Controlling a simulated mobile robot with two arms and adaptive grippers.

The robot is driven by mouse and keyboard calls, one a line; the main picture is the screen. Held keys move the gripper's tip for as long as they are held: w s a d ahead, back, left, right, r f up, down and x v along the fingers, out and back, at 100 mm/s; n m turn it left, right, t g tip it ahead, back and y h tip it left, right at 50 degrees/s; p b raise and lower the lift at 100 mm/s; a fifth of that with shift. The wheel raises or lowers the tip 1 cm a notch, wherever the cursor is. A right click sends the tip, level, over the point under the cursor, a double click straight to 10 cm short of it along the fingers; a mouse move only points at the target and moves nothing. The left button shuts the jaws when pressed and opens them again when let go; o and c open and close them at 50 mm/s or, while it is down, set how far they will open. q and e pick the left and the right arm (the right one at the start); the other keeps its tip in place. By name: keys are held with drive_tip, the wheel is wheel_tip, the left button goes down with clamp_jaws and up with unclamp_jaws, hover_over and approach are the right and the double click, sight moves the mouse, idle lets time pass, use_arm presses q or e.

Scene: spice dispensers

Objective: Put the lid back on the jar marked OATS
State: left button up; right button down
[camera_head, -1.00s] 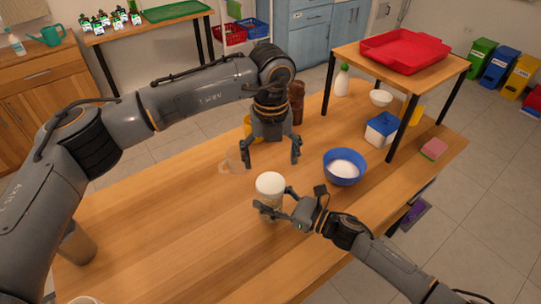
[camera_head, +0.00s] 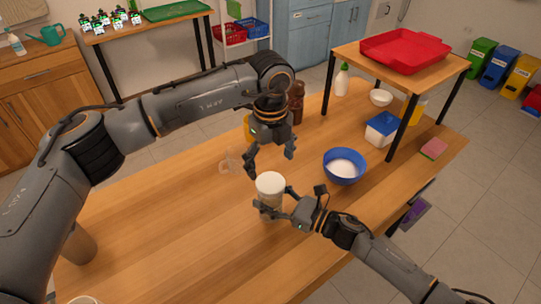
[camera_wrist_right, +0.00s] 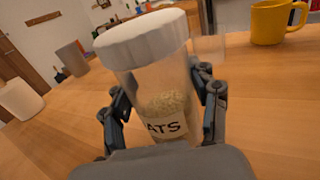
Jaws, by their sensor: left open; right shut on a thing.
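The clear jar marked OATS (camera_wrist_right: 165,105), part full of pale oats, stands on the wooden table; in the head view it (camera_head: 272,199) is near the middle. The white lid (camera_head: 270,181) is on its top. In the right wrist view the lid (camera_wrist_right: 140,40) covers the mouth; I cannot tell if it is fully seated. My right gripper (camera_head: 274,205) is shut around the jar's body, with a finger on each side (camera_wrist_right: 165,110). My left gripper (camera_head: 271,161) is open and empty, above and behind the lid, apart from it.
A blue bowl (camera_head: 343,172) of white powder stands right of the jar. A clear glass (camera_head: 231,163) is behind-left. A yellow mug (camera_wrist_right: 275,22) and brown bottle (camera_head: 297,103) stand farther back. A raised shelf (camera_head: 350,58) with a red tray (camera_head: 404,54) is at the right.

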sight(270, 182)
use_arm(q)
wheel_tip(270, 182, down, 6)
drive_tip(key=shift+f, duration=0.25)
